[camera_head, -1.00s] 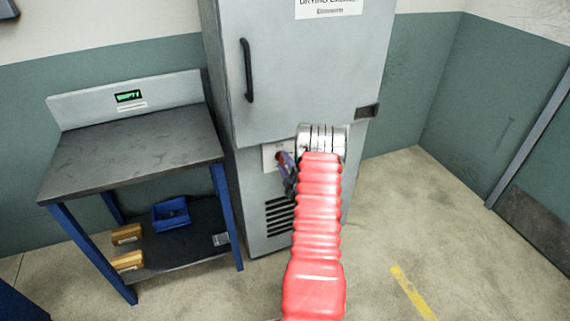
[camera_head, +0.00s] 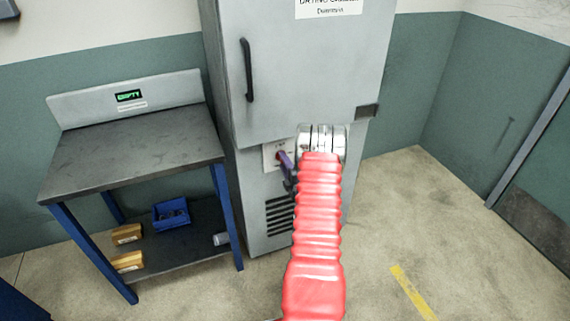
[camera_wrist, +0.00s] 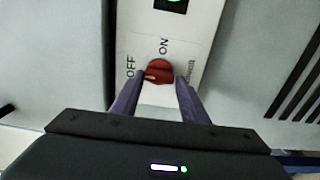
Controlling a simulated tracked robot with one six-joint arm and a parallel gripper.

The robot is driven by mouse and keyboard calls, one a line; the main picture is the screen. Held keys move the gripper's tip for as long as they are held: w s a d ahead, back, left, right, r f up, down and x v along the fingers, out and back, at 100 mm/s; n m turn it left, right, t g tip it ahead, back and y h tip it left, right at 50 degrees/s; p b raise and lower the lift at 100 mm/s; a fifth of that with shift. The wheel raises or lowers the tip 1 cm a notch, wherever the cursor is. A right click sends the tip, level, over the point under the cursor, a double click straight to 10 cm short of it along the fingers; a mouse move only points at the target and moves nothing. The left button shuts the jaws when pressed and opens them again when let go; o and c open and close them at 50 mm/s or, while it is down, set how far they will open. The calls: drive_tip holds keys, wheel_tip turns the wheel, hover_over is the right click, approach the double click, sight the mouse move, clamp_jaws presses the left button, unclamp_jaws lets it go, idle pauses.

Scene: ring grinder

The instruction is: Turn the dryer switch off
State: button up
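The dryer switch (camera_wrist: 160,70) is a red rotary knob on a white plate (camera_wrist: 196,42) marked OFF and ON. In the wrist view the plate appears turned on its side, and a green light (camera_wrist: 174,3) shows at its top. My gripper (camera_wrist: 160,80) has its two purple fingers apart, with the knob between and just ahead of their tips. I cannot tell whether the fingers touch it. In the head view the dryer (camera_head: 305,70) is a tall grey cabinet. My gripper (camera_head: 284,160) is at the switch plate low on its front, and it partly hides the plate.
A grey-topped bench (camera_head: 130,155) with blue legs stands left of the dryer. Its lower shelf holds a blue bin (camera_head: 171,213) and yellowish boxes (camera_head: 127,235). Vent slots (camera_head: 281,217) lie below the switch. The floor to the right is clear.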

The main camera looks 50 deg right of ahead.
drive_tip(key=o, duration=0.4)
drive_tip(key=shift+s, duration=0.15)
drive_tip(key=v, duration=1.3)
drive_tip(key=shift+s+a+f, duration=0.1)
drive_tip(key=shift+s+a, duration=0.1)
